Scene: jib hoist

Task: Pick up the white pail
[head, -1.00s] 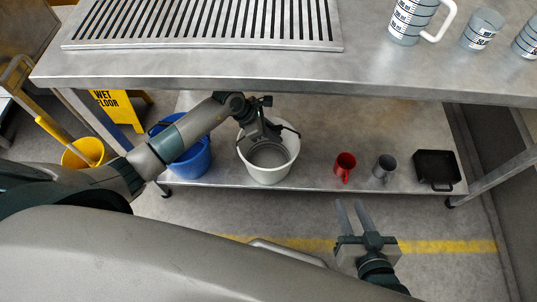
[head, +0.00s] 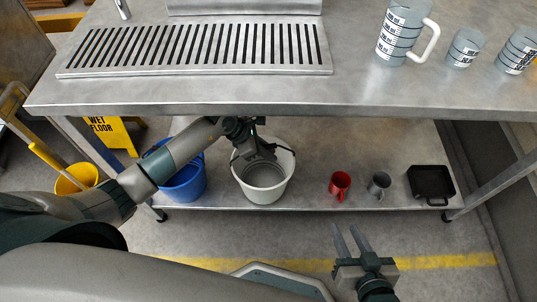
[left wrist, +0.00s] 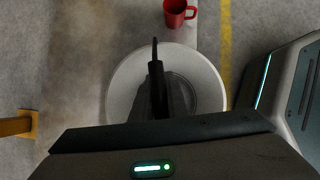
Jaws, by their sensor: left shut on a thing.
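The white pail (head: 263,194) stands upright at the front of the lower shelf, right of a blue bucket. In the left wrist view the pail (left wrist: 208,82) is a pale round shape below my gripper. My left gripper (head: 264,154) comes in from the left and sits over the pail's opening, pointing down. It is shut, apparently on the pail's dark handle (head: 288,149); the exact contact is hidden in both views. In the left wrist view the left gripper (left wrist: 156,75) lies over the middle of the pail. My right gripper (head: 351,240) is open and empty, in front of the shelf.
The steel table (head: 230,92) overhangs the shelf (head: 312,199). The blue bucket (head: 186,184) is close on the pail's left. A red mug (head: 340,185), a grey mug (head: 379,185) and a black pan (head: 431,184) stand to its right. A yellow bucket (head: 75,181) is far left.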

